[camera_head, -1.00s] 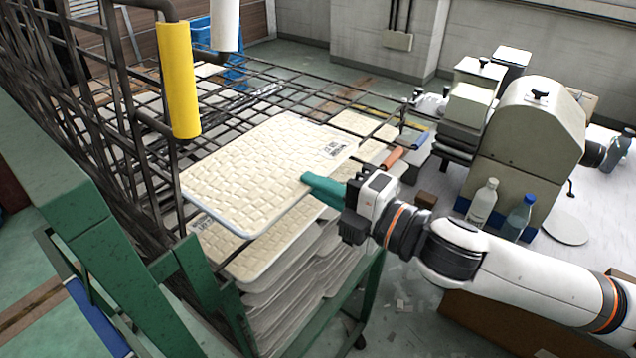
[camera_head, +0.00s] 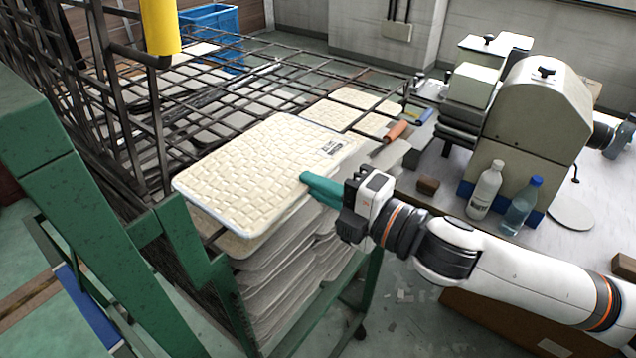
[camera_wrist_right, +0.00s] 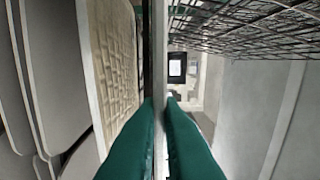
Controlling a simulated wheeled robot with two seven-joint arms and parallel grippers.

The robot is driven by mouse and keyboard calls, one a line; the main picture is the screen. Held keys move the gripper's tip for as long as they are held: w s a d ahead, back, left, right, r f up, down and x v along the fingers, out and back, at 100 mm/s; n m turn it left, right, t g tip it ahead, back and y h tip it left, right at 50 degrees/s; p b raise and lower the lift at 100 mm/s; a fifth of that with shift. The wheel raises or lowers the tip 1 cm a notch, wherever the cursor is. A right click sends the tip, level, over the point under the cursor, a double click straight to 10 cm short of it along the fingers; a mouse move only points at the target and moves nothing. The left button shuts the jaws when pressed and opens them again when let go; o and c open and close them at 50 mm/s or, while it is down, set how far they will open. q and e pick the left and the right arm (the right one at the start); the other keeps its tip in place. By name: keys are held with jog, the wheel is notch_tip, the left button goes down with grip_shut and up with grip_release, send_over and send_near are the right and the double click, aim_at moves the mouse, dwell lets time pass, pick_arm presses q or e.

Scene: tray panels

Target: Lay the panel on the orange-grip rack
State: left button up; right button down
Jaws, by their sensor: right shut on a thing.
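My right gripper (camera_head: 325,190) is shut on the near right edge of a cream panel (camera_head: 262,170) with a woven-looking surface and a dark printed label. The panel is roughly level above a stack of panels. In the right wrist view, the fingers (camera_wrist_right: 162,118) close on its thin pale edge (camera_wrist_right: 160,55). The orange grip (camera_head: 396,131) is beyond the panel to the right, at the near right side of the wire rack (camera_head: 240,100). Which wire layer the grip belongs to is unclear. My left gripper is not in view.
Grey-edged panels (camera_head: 285,290) are stacked below in the green frame (camera_head: 190,250). Other cream panels (camera_head: 340,112) lie on the rack. A blue grip (camera_head: 424,115) is beside the orange one, and a yellow grip (camera_head: 160,25) hangs upper left. Bottles (camera_head: 487,190) and a machine stand right.

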jog(key=shift+f, duration=0.3)
dwell(0.4)
dwell(0.3)
jog(key=c, duration=1.5)
grip_release()
jog(key=shift+f+b, duration=0.3)
jog(key=shift+f, duration=0.1)
jog(key=shift+s+d, duration=0.1)
jog(key=v, duration=0.6)
jog(key=shift+s+d, duration=0.2)
jog(key=shift+d, duration=0.1)
